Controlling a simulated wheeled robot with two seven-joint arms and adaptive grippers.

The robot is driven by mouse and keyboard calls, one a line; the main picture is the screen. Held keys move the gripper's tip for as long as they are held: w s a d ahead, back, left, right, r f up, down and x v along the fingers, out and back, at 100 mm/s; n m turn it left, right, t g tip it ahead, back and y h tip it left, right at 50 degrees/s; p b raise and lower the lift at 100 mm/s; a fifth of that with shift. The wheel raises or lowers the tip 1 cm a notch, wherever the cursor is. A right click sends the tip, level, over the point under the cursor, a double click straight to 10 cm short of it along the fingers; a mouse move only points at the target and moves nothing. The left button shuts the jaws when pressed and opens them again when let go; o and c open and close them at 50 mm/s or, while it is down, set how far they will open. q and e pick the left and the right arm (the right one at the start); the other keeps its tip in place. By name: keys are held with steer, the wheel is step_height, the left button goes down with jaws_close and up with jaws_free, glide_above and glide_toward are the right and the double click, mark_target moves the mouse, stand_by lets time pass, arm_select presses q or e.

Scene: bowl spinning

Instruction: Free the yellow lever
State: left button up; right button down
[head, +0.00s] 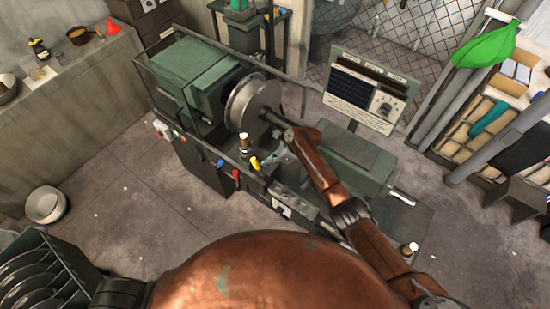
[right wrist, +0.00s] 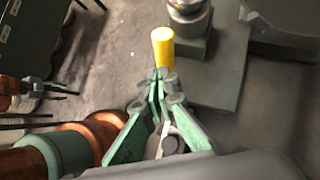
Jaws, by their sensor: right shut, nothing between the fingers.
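The yellow lever (head: 254,163) stands upright on the front of the green lathe, below the round faceplate. In the right wrist view its yellow grip (right wrist: 163,46) is straight beyond my fingertips. My right gripper (head: 266,165) is at the lathe front, just right of the lever. In the right wrist view its green fingers (right wrist: 160,80) are closed together with nothing between them, and their tips overlap the lower end of the yellow grip. I cannot tell whether they touch it. My left gripper is out of view.
A red lever (head: 236,174) and a blue lever (head: 220,163) stand left of the yellow one. A pale-knobbed post (head: 243,141) rises close behind it. The metal faceplate (head: 254,104) is above. Open floor (head: 130,190) lies left of the lathe.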

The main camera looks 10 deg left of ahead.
steer(key=v, duration=1.1)
steer(key=shift+d, duration=0.2)
steer(key=shift+r, duration=0.1)
